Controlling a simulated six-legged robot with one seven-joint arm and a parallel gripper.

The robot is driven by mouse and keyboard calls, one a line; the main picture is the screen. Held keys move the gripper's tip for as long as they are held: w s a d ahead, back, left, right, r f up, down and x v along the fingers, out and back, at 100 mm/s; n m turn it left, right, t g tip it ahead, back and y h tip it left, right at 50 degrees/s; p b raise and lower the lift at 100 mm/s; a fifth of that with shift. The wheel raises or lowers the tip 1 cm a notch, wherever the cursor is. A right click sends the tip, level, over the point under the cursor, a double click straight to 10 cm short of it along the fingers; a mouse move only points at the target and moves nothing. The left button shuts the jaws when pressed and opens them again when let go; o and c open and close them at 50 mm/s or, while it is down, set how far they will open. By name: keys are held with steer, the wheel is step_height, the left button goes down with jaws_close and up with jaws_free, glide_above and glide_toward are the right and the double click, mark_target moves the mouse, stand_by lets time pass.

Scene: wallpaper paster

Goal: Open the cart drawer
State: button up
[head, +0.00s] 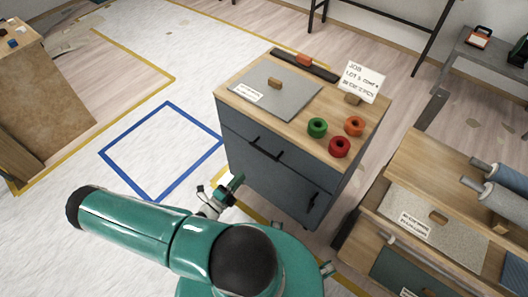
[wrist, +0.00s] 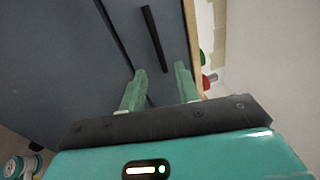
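The cart (head: 275,185) has a blue-grey body and a wooden top. Its upper front is a drawer front (head: 235,128) with a long black bar handle (head: 265,149); a second black handle (head: 314,203) is lower right. The drawer looks closed. My gripper (head: 234,184) is low in front of the cart's left part, partly hidden by my arm. In the wrist view, my gripper (wrist: 162,72) has its two green fingers apart, with nothing between them. A black handle (wrist: 153,38) lies just beyond the fingertips, apart from them; which handle is unclear.
A wooden bench (head: 455,185) with rolls stands close at right. Floor inside the blue square (head: 160,150) is clear.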

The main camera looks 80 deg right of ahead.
mark_target(264, 151)
steer(key=shift+n+t+h, duration=0.3)
steer(key=shift+n+t, duration=0.2)
steer(key=shift+n, duration=0.2)
steer(key=x, duration=0.9)
steer(key=f+x, duration=0.1)
steer(key=x, duration=0.4)
steer(key=shift+s+d, duration=0.2)
steer(key=shift+s, duration=0.25)
jaws_close()
